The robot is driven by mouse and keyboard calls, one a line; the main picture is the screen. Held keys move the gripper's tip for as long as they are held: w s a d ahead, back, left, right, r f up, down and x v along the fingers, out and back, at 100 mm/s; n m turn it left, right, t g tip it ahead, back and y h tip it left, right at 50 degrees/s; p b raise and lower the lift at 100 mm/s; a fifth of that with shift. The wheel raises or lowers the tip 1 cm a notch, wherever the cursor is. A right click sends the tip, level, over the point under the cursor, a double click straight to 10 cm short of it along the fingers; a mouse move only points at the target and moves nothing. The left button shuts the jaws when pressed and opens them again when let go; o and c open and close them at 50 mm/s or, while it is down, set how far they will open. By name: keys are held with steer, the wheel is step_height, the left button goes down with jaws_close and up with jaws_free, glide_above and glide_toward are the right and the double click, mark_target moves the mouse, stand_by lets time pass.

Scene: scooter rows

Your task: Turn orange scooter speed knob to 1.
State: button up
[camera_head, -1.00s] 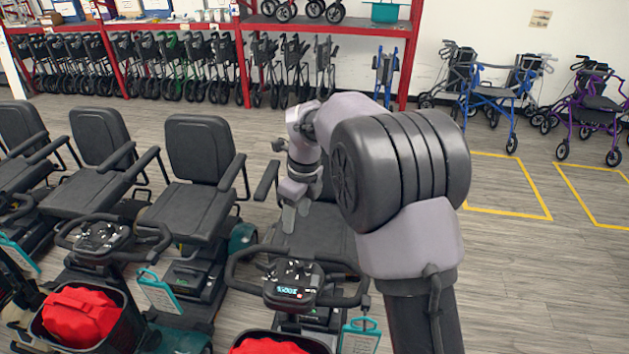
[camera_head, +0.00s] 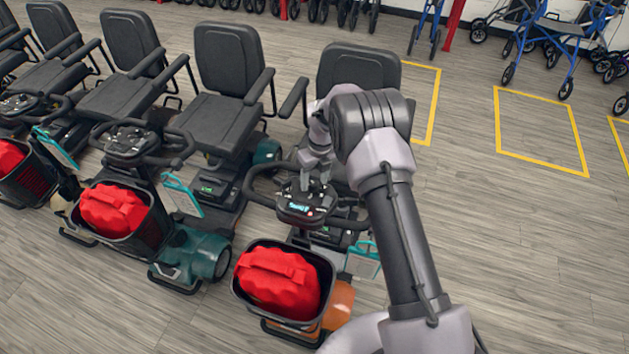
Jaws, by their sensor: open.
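The orange scooter (camera_head: 341,302) stands at the front right of the row, with a red bag in its front basket. Its dark control console (camera_head: 305,204) has a small lit display and sits between the handlebars. The speed knob and its setting are too small to make out. My gripper (camera_head: 315,183) is open, with its fingers pointing down just above the far side of the console. I cannot tell whether the fingertips touch it. My arm hides part of the scooter's seat and right side.
A teal scooter (camera_head: 205,255) with a red bag stands to the left, and more scooters stand beyond it. The red bag (camera_head: 278,280) fills the orange scooter's basket. A blue walker (camera_head: 565,45) stands at the back right. The floor (camera_head: 520,240) at right is clear, with yellow outlines.

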steer(key=shift+f, duration=0.2)
steer(key=shift+c, duration=0.2)
jaws_close()
steer(key=shift+n, duration=0.3)
